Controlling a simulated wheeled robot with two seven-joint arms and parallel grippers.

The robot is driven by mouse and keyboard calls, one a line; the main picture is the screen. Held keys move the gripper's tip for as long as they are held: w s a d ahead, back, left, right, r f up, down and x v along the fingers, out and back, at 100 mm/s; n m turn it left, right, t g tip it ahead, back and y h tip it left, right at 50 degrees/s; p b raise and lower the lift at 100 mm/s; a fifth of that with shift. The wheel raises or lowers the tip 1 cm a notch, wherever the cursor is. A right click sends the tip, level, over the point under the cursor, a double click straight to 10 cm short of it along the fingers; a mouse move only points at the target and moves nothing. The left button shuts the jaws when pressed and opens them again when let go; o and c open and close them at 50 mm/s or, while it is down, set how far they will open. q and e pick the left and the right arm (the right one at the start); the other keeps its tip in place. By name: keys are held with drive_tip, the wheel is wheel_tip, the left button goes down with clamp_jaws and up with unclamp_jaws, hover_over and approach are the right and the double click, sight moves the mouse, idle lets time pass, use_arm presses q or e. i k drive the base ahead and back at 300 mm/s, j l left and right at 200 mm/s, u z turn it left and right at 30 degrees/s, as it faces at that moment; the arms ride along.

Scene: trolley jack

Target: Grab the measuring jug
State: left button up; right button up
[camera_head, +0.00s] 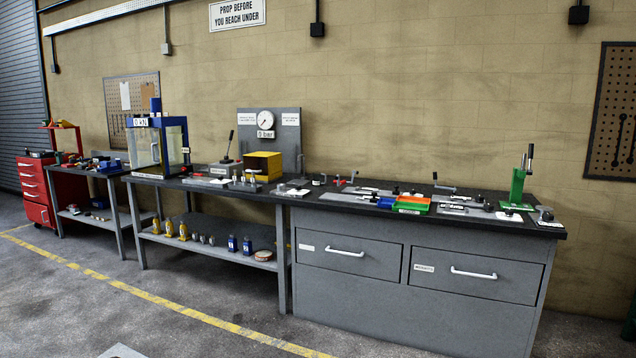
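I cannot make out a measuring jug in the head view. The bench and shelf items are small and far off, so I cannot tell whether one of them is the jug. Neither of my grippers shows in this view.
A dark-topped bench with two drawers (420,266) stands on the right, joined to tables (232,196) with lower shelves (215,241). A clear-fronted blue cabinet (147,146), a gauge panel (279,132) and a green press (517,184) stand on top. A red tool cabinet (36,186) is far left. The foreground floor is mostly clear.

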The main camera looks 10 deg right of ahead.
sight(317, 176)
drive_tip(key=i+l+z, duration=0.4)
drive_tip(key=i+l, duration=0.15)
drive_tip(key=i+l+z, duration=0.15)
drive_tip(key=i+l, duration=0.15)
drive_tip(key=i, duration=0.15)
drive_tip(key=i+l+z, duration=0.2)
drive_tip(key=i, duration=0.25)
drive_tip(key=i+l+z, duration=0.15)
drive_tip(key=i, duration=0.3)
drive_tip(key=i+j+u, duration=0.1)
drive_tip(key=i+u, duration=0.85)
drive_tip(key=u, duration=0.2)
drive_tip(key=i+l+u, duration=0.15)
drive_tip(key=i+u, duration=0.2)
drive_tip(key=i+j+u, duration=0.1)
drive_tip(key=i+u, duration=0.25)
drive_tip(key=i, duration=0.2)
drive_tip(key=i+u, duration=0.35)
drive_tip(key=i, duration=0.25)
drive_tip(key=i+z, duration=0.45)
drive_tip(key=i+j+z, duration=0.15)
drive_tip(key=i+z, duration=0.25)
drive_tip(key=i+j+z, duration=0.25)
drive_tip(key=z, duration=0.2)
drive_tip(key=i, duration=0.05)
